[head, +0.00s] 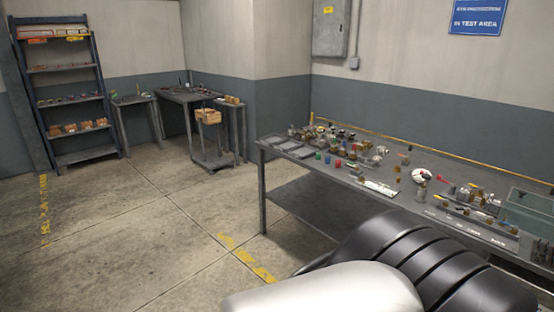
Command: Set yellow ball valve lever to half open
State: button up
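The work table (325,176) on the right carries many small fittings and valves. Several have coloured handles, but they are too small to tell apart well. A small yellow piece (459,208) lies toward the right end of the table. I cannot tell whether it is the yellow ball valve lever, or how it is turned. My gripper is not in view. A white and black ribbed part, seemingly of my own arm, fills the bottom right and hides the table's front right part.
A clear bin (527,208) stands at the table's right end. Dark shelving (58,103) stands at the far left. A low cart (213,159) with a wooden crate (208,116) stands by the back benches. The concrete floor at left is free.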

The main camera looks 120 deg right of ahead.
aim_at(479, 199)
jog(key=k+z, duration=0.2)
jog(key=z, duration=2.2)
jog(key=l+z, duration=0.7)
jog(key=z, duration=0.25)
jog(key=i+l+z, duration=0.15)
jog(key=l+z, duration=0.3)
jog(key=i+l+z, duration=0.1)
jog(key=z, duration=0.35)
jog(key=i+l+z, duration=0.25)
jog(key=z, duration=0.25)
jog(key=i+l+z, duration=0.1)
jog(key=i+l, duration=0.35)
jog(key=i+l+z, duration=0.1)
jog(key=i+l, duration=0.3)
jog(key=i, duration=0.3)
jog(key=i+j+z, duration=0.1)
jog(key=i+j, duration=0.15)
jog(key=i, duration=0.25)
